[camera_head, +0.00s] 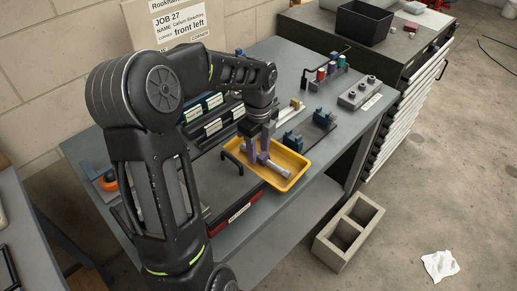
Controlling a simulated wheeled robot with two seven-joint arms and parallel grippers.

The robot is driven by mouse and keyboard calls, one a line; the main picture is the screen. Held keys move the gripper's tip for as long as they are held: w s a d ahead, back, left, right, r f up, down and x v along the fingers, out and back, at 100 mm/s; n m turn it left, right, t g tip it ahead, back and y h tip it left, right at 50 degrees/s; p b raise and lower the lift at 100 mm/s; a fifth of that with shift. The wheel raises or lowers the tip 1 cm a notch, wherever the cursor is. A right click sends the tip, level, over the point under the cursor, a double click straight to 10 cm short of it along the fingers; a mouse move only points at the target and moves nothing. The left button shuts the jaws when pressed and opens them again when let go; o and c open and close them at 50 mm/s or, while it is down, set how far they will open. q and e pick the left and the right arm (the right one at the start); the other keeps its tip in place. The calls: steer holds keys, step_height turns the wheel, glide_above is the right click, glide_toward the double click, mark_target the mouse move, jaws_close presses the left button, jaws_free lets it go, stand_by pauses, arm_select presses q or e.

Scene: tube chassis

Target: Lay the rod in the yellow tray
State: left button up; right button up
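The yellow tray (297,178) lies on the grey-green workbench, near its front edge. A silvery rod (278,170) is in the tray, slanting from upper left to lower right. Its far end is hidden behind my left gripper. My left gripper (258,156) points down over the tray's left part, at the far end of the rod. Its purple-grey fingers stand apart with a gap between them; whether they touch the rod is hard to see. My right gripper is not in view.
A grey block with knobs (360,92) sits at the right. A concrete block (347,232) is on the floor.

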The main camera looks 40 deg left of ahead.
arm_select(q)
steer(key=shift+r, duration=0.2)
step_height(320, 180, up, 8)
steer(key=shift+f+b, duration=0.25)
steer(key=shift+b, duration=0.05)
stand_by(1.1)
